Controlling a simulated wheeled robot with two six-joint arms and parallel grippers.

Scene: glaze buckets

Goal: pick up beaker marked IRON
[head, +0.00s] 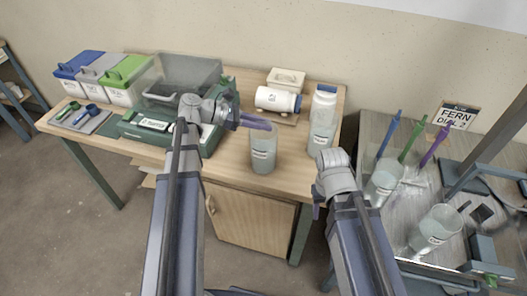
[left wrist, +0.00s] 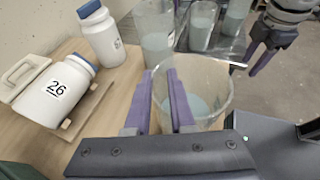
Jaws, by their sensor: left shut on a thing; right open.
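A clear beaker (head: 263,150) with pale liquid is at the front of the wooden table; its label is too small to read. My left gripper (head: 262,124) is shut on its rim wall. In the left wrist view my left gripper (left wrist: 162,105) has one purple finger inside the beaker (left wrist: 212,95) and one outside. I cannot tell whether the base touches the table. A second beaker (head: 321,136) stands to the right, label unreadable. My right gripper (head: 317,208) is open and empty beside the table's right front corner; it also shows in the left wrist view (left wrist: 265,58).
A white bottle (head: 325,97) stands behind the second beaker. A jar marked 26 (left wrist: 50,90) lies on a wooden stand. A green machine (head: 150,128) and lidded bins (head: 120,85) are at left.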

